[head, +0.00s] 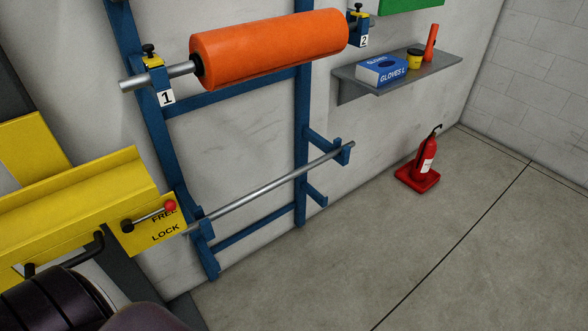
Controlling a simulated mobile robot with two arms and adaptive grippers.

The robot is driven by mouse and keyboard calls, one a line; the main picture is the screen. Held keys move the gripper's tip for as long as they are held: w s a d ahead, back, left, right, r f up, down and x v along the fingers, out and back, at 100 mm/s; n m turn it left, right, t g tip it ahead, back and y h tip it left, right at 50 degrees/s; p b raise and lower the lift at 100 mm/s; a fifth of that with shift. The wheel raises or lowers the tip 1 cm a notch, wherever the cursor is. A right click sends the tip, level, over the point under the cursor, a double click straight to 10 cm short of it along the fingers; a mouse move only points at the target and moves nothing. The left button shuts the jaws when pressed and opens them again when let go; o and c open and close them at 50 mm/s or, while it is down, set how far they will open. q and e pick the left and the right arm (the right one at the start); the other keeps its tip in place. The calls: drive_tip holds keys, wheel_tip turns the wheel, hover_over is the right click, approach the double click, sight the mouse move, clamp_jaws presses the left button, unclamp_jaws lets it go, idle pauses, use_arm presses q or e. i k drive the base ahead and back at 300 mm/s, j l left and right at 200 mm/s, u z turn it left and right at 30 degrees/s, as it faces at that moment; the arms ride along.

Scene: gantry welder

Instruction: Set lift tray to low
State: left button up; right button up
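A yellow tray-like part (70,200), which looks like the lift tray, is at the left of the head view and is cut off by the left edge. A yellow plate (150,243) at its right end reads FREE above and LOCK below. A lever (150,215) with a red knob is on this plate. Its knob points right and slightly up, over the word FREE. A dark bent handle (95,246) is below the tray. Neither gripper is in view. A dark rounded arm part of mine covers the bottom left corner.
A blue rack (303,150) holds an orange roll (270,47) on upper supports labelled 1 and 2. A bare metal bar (275,186) rests on lower brackets. A grey shelf (400,80) holds a glove box. A fire extinguisher (427,158) stands by the wall. The floor at right is clear.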

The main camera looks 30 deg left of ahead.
sight(60, 208)
drive_tip(key=u, duration=2.5)
